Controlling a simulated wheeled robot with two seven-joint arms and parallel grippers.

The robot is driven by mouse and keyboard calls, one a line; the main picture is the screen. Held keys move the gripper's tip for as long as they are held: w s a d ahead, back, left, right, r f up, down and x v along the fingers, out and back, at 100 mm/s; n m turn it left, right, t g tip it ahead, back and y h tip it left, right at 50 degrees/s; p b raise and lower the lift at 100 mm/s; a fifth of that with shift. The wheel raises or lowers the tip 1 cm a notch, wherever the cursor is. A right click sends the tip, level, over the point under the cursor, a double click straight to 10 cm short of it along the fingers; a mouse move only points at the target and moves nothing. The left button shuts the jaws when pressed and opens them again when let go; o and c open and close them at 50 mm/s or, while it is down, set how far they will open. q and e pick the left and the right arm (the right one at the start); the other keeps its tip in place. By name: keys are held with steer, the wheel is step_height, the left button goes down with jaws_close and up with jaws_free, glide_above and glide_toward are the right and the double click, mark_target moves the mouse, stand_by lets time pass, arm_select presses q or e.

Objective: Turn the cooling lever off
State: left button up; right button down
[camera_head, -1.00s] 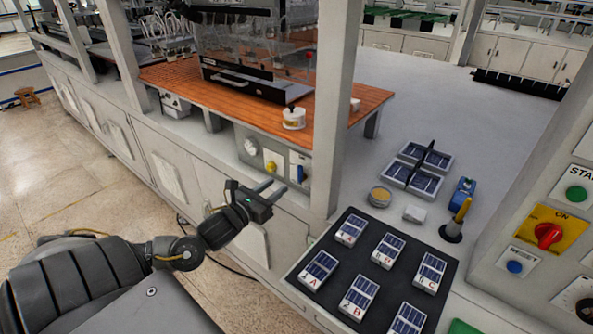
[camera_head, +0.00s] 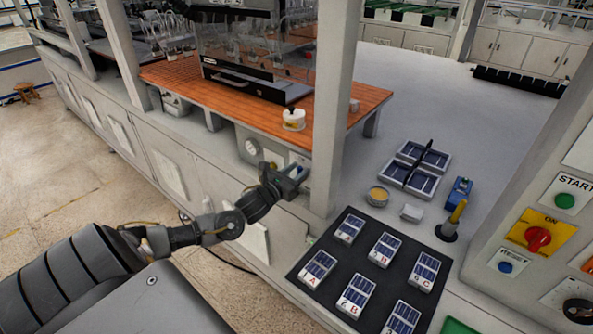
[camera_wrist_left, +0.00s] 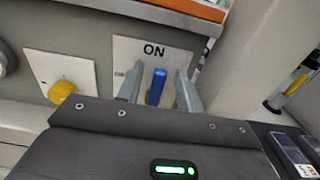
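The blue cooling lever (camera_wrist_left: 156,87) stands upright on a white plate (camera_wrist_left: 145,52) marked ON in the left wrist view. My left gripper (camera_wrist_left: 159,82) is open, with one finger on each side of the lever. Gaps show between the lever and both fingers. In the head view, my left gripper (camera_head: 297,173) is at the panel under the wooden bench, and it hides most of the lever. My right gripper is not in view.
A yellow knob (camera_wrist_left: 61,91) is left of the lever plate. A grey post (camera_head: 330,130) stands close right of my gripper. The orange bench top (camera_head: 215,103) overhangs the panel. A black mat (camera_head: 334,266) with several solar cells lies at front right.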

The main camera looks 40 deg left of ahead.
arm_select(q)
steer(key=shift+c, duration=0.5)
jaws_close()
steer(key=n, duration=0.1)
steer(key=a+n, duration=0.1)
steer(key=n, duration=0.1)
steer(key=a+n, duration=0.1)
steer(key=shift+f+n, duration=0.2)
steer(key=shift+n, duration=0.1)
steer(key=f+n, duration=0.1)
steer(key=n, duration=0.2)
steer(key=a+n+b, duration=0.1)
steer(key=n, duration=0.2)
steer(key=a+f+n, duration=0.1)
steer(key=n, duration=0.2)
steer(key=shift+a+f, duration=0.25)
steer(key=shift+f, duration=0.1)
steer(key=shift+a+f+n+b, duration=0.15)
steer(key=shift+f+n, duration=0.3)
steer(key=shift+n, duration=0.65)
steer(key=shift+f+n+b, duration=0.25)
steer(key=shift+f+n, duration=0.15)
steer(key=shift+n, duration=0.7)
